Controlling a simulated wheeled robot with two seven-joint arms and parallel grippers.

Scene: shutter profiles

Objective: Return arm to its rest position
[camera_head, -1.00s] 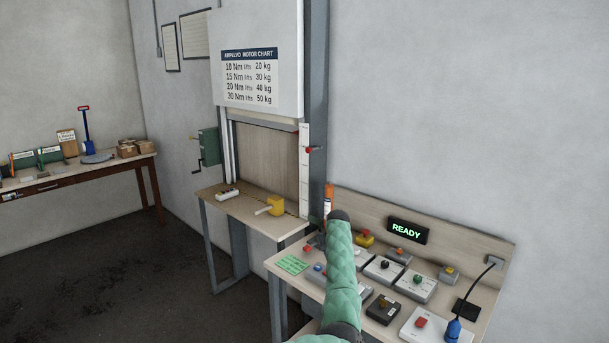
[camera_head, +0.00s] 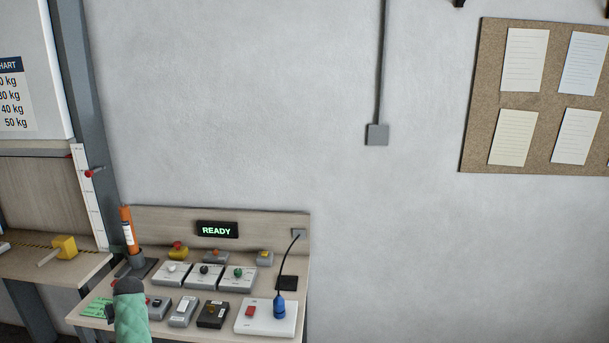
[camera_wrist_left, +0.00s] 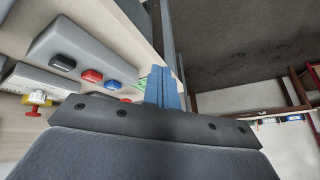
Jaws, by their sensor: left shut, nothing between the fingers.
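My left arm (camera_head: 131,315), in a green padded sleeve with a dark end, comes up from the bottom left of the head view, over the left front of the control bench (camera_head: 90,325). In the left wrist view, the two blue fingers of my left gripper (camera_wrist_left: 168,70) lie together, shut with nothing between them. They point past the bench edge toward the dark floor. In the head view the fingers cannot be made out. My right gripper is in neither current view.
The bench carries several switch boxes (camera_head: 205,276), a blue plug on a white box (camera_head: 258,330) and a READY display (camera_head: 217,230). An orange tube (camera_head: 128,240) stands upright in a holder behind my arm. A yellow block (camera_head: 64,246) sits on the left table.

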